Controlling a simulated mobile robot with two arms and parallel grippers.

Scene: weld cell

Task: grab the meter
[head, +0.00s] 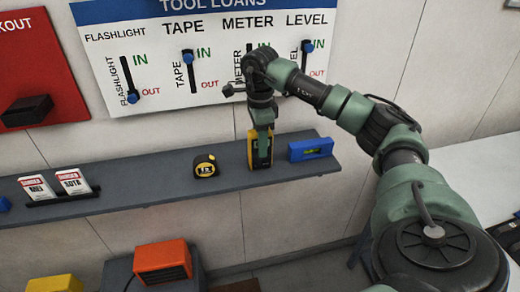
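The meter (261,152), a yellow device with a dark face, stands upright on the grey shelf (130,195), below the METER label of the board. My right gripper (262,126) points down from above and is right at the meter's top end, overlapping it in the picture. The gripper's fingers are small and partly hidden, so I cannot tell whether they are open or shut on the meter. My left gripper is not in view.
A yellow and black tape measure (206,166) sits left of the meter, and a blue level (310,149) sits close on its right. The tool loans board (215,60) with sliders hangs behind. Tag cards (73,182) stand farther left. An orange box (162,261) is below the shelf.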

